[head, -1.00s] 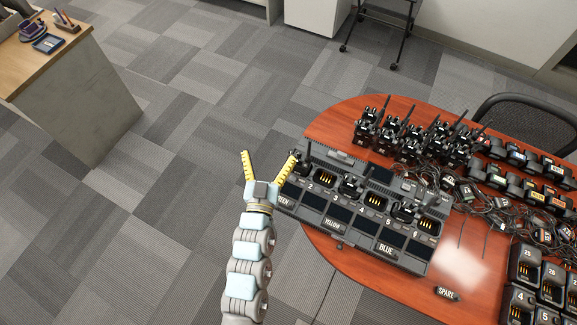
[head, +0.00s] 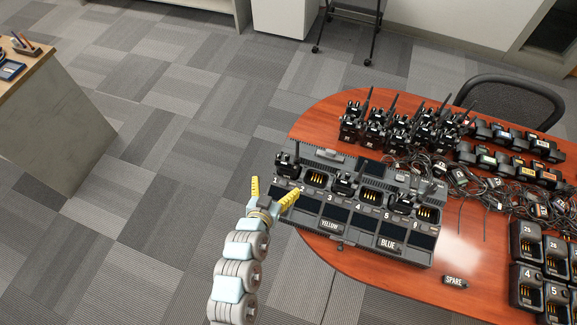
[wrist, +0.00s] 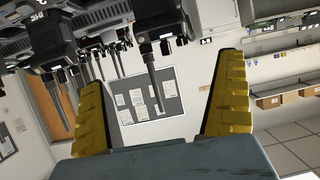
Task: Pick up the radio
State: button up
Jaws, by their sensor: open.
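A long dark multi-slot charger (head: 327,226), labelled YELLOW and BLUE, sits on the red-brown table. Black radios stand in some of its bays: a left one (head: 287,165), a middle one (head: 345,184) and a right one (head: 404,203). Which radio the task means is not clear. My gripper (head: 272,189) is open and empty at the charger's left end, its right finger overlapping the front-left corner in the head view. In the wrist view my two yellow fingers (wrist: 163,108) are spread wide. Two radios hang upside down at the top there, a central one (wrist: 160,22) and a left one (wrist: 48,38).
Several more radios (head: 400,130) stand behind the charger. Tangled cables and small chargers (head: 528,245) fill the table's right side. A SPARE label (head: 455,282) lies in front. A black chair (head: 515,100) is behind the table. Open carpet lies left of it.

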aim_at(287, 160)
jog(key=x, duration=0.8)
jog(key=shift+w+d+p, duration=0.15)
jog(key=shift+w+p, duration=0.15)
jog(key=shift+p, duration=0.05)
jog(key=shift+p+x, duration=0.35)
jog(key=shift+x, duration=1.4)
jog(key=shift+w+f, duration=0.15)
jog(key=shift+w, duration=0.65)
jog(key=c, duration=1)
